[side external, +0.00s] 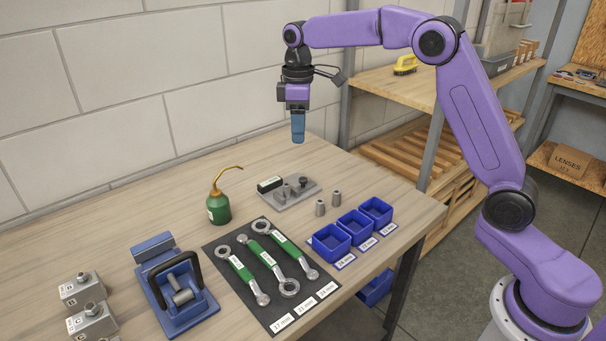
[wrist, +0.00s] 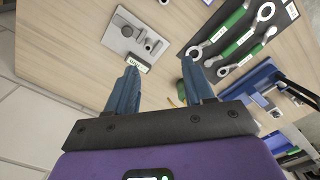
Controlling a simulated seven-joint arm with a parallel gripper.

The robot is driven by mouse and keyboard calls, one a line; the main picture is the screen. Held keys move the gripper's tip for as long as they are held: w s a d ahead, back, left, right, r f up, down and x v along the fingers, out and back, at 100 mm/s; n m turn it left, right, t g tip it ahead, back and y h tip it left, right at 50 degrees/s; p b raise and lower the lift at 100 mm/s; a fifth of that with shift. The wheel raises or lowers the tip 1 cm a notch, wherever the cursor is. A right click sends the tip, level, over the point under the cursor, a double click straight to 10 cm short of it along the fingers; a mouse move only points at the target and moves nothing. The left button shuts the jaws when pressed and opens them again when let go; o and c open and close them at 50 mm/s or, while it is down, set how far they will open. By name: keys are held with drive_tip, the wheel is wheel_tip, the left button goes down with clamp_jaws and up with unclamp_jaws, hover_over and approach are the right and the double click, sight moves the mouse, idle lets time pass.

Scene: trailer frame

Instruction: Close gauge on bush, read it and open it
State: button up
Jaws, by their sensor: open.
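The gauge (side external: 310,184) appears to be the grey plate with small upright metal posts and a dark block with a green-and-white label (side external: 269,184). It lies flat at the back of the bench, and also shows in the wrist view (wrist: 118,40). I cannot tell how its jaws are set or whether a bush sits in it. Two small grey bushes (side external: 320,208) (side external: 336,198) stand upright to its right. My gripper (side external: 298,138) points down, high above the bench near the gauge. In the wrist view its two blue fingers (wrist: 163,76) are apart with nothing between them.
Three blue bins (side external: 331,242) with size labels stand at the right. Green-handled spanners lie on a dark mat (side external: 225,247). A green oil can (side external: 218,207), a blue vice (side external: 178,290) and grey blocks (side external: 83,289) stand left. Bench around the gauge is mostly clear.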

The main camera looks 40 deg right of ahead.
hover_over(302, 179)
drive_tip(key=f, duration=0.1)
drive_tip(key=shift+m, duration=0.3)
drive_tip(key=f, duration=1.7)
drive_tip(key=shift+d+f, duration=0.2)
drive_tip(key=c, duration=0.9)
drive_tip(key=shift+a, duration=0.15)
drive_tip(key=shift+c, duration=0.2)
